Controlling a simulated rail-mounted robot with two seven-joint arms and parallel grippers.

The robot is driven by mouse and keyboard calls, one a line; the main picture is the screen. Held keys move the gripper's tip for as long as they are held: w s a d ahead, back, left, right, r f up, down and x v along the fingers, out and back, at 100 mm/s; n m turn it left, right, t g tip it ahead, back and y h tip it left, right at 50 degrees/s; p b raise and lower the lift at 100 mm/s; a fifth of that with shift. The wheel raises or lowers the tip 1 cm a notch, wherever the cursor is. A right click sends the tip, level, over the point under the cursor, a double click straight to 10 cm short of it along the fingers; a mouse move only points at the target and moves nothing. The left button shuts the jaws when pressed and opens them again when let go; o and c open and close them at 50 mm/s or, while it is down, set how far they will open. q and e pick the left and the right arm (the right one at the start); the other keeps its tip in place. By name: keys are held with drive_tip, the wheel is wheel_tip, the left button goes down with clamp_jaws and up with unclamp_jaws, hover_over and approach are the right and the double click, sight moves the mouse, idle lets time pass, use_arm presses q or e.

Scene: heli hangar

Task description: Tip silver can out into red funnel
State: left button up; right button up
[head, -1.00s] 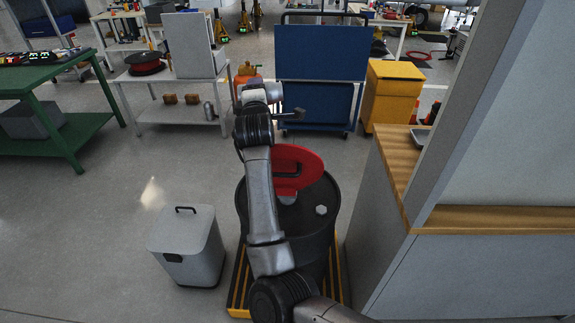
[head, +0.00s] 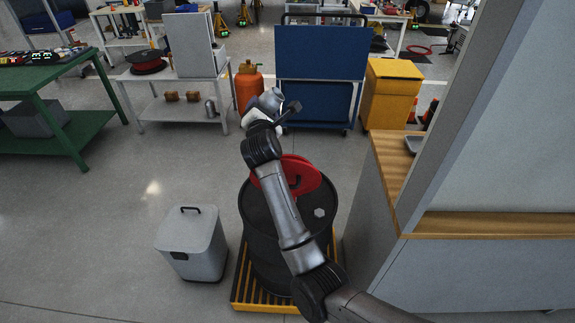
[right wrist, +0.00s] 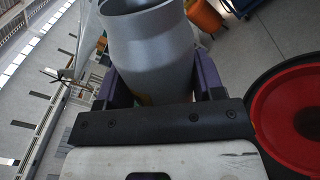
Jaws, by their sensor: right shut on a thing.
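The silver can (head: 271,99) is held by my right gripper (head: 262,109) beyond the black drum, apart from the red funnel. In the right wrist view the can (right wrist: 152,55) sits between the two purple fingers of the right gripper (right wrist: 158,86), its open mouth toward the top of the picture. The red funnel (head: 309,178) sits on top of the drum, partly hidden by my right arm in the head view. Its red rim (right wrist: 265,97) and dark inside show at the right of the right wrist view. My left gripper is not in view.
The black drum (head: 265,215) stands on a yellow slatted pallet (head: 270,308). A grey bin (head: 190,245) stands to its left, a wood-topped counter (head: 400,175) to its right. A blue cart (head: 320,55) and an orange cylinder (head: 248,88) stand behind.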

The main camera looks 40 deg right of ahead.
drive_tip(key=n+p, duration=0.1)
drive_tip(key=p, duration=0.1)
drive_tip(key=a+n+p, duration=0.1)
drive_tip(key=n+p, duration=0.1)
drive_tip(key=w+n+p, duration=0.1)
drive_tip(key=n+p, duration=0.1)
drive_tip(key=shift+a, duration=0.2)
drive_tip(key=n, duration=0.1)
drive_tip(key=n+p, duration=0.2)
drive_tip(key=shift+w+a+f, duration=0.25)
drive_tip(key=shift+a+f, duration=0.1)
drive_tip(key=shift+f, duration=0.05)
drive_tip(key=shift+f+n+p, duration=0.1)
drive_tip(key=shift+n+p, duration=0.25)
drive_tip(key=shift+n, duration=0.05)
